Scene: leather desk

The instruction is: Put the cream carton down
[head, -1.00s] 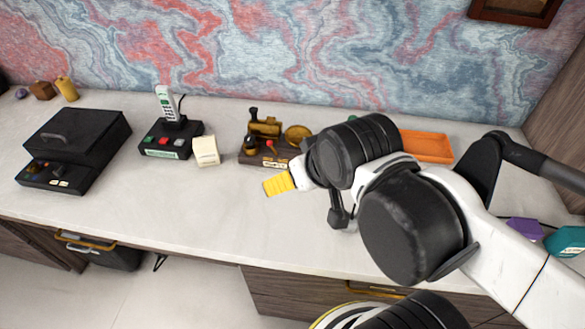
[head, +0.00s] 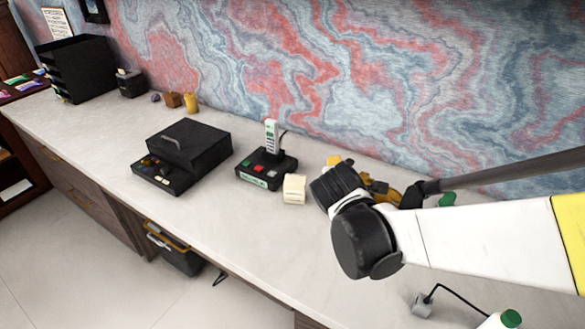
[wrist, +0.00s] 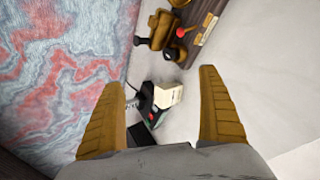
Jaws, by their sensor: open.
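The cream carton (head: 294,189) stands on the pale desk top (head: 110,222), just right of the black phone base (head: 266,171). In the wrist view the carton (wrist: 168,95) shows between my fingers but lies well beyond them, not touched by either. My gripper (wrist: 161,78) is open and empty, with its two yellow-brown fingers wide apart. In the head view my dark wrist is right of the carton, and the fingers are mostly hidden.
A black box-shaped device (head: 188,147) stands left of the phone. A wooden stand with brass pieces (wrist: 187,35) is near my gripper, partly hidden by my arm in the head view. The patterned wall (head: 240,70) bounds the back. The desk front is clear.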

